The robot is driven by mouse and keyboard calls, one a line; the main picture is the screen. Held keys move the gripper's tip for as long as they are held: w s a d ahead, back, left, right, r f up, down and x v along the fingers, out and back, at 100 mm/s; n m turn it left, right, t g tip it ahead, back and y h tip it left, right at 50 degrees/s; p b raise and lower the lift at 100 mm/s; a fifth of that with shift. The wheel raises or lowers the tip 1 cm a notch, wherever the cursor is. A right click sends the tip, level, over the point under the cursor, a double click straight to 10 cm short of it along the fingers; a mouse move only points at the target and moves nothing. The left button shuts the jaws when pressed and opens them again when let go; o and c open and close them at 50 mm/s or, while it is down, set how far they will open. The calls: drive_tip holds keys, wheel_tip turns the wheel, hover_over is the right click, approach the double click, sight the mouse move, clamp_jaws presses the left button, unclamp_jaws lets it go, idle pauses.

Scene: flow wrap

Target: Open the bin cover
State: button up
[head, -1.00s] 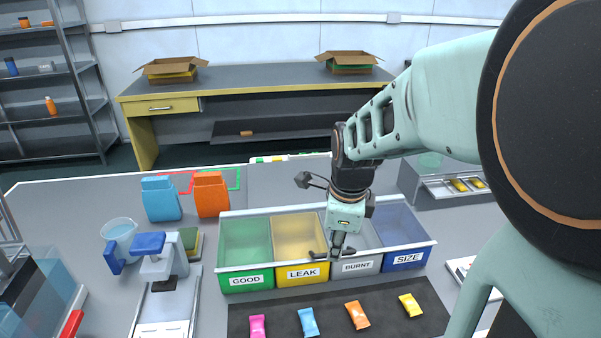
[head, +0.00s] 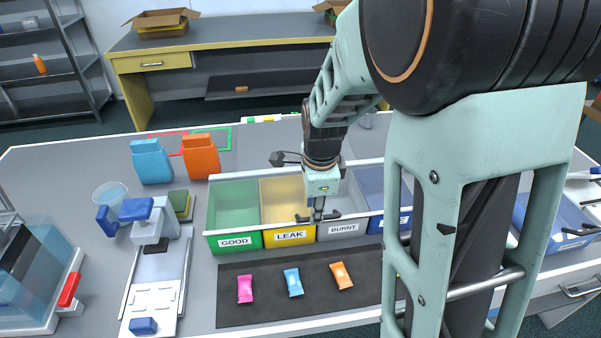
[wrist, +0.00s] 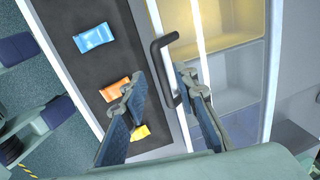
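The row of bins has a pale-framed clear cover (head: 369,213) over it, which looks closed. A black bar handle (wrist: 158,50) runs along the front edge of the cover in the wrist view. My gripper (head: 318,215) is at this front edge, near the LEAK and BURNT boundary. In the wrist view my gripper (wrist: 156,83) is open, with the handle's near end between its fingertips. Contact cannot be told.
A dark mat (head: 265,308) with several small packets lies in front of the bins. Blue (head: 152,161) and orange (head: 201,156) pouches stand behind left. A scale-like device (head: 152,225) stands at left. A blue tray (head: 560,225) is at right, beyond my arm.

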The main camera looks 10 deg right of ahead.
drive_tip(key=shift+w+f, duration=0.15)
drive_tip(key=shift+f, duration=0.55)
drive_tip(key=shift+w+f, duration=0.15)
drive_tip(key=shift+f, duration=0.5)
drive_tip(key=shift+c, duration=0.4)
clamp_jaws()
